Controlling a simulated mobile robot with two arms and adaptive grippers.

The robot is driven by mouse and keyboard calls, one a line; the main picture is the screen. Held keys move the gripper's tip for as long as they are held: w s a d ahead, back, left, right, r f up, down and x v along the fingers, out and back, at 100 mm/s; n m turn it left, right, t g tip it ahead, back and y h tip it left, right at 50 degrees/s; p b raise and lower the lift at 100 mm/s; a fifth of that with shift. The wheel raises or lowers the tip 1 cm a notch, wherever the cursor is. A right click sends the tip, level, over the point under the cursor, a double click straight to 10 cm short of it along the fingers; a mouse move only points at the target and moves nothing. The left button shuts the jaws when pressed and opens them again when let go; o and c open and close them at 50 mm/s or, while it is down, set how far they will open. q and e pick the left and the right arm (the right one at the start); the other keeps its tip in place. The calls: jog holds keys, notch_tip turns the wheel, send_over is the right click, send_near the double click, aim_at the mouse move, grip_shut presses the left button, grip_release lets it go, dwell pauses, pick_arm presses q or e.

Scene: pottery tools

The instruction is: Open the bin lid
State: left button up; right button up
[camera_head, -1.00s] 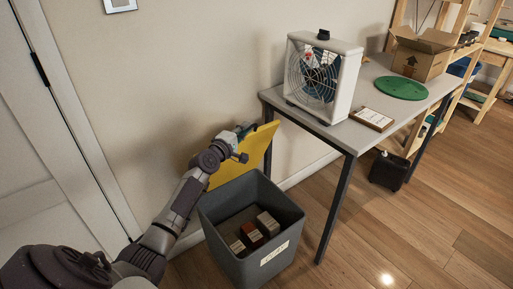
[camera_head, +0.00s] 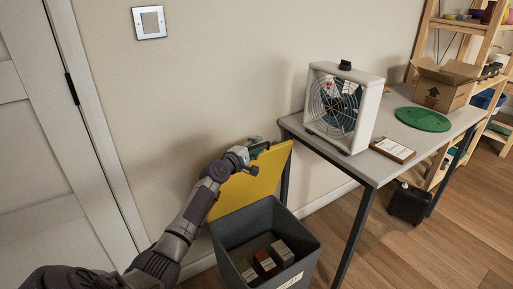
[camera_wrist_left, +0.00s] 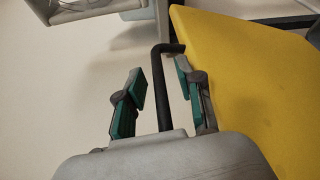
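The bin (camera_head: 225,245) is a dark grey open-topped box with a white label on its front. Its yellow lid (camera_head: 255,180) is raised and stands tilted up behind the opening, near the wall. Small boxes (camera_head: 266,263) lie inside the bin. My left gripper (camera_head: 255,150) is at the lid's upper left edge. In the left wrist view, the teal-padded fingers of the gripper (camera_wrist_left: 160,88) are spread on either side of a black bar handle (camera_wrist_left: 162,95). The bar reaches toward the yellow lid (camera_wrist_left: 245,75). The fingers do not look closed on it. My right gripper is not in view.
A grey table (camera_head: 388,172) stands right of the bin, with a fan (camera_head: 340,105), a green disc (camera_head: 422,119) and a cardboard box (camera_head: 443,88) on it. A white door (camera_head: 45,150) is at the left. The floor at the front right is clear.

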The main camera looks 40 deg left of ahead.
pick_arm(q)
jog(key=s, duration=1.2)
jog(key=shift+d+r, duration=0.25)
jog(key=shift+r, duration=0.15)
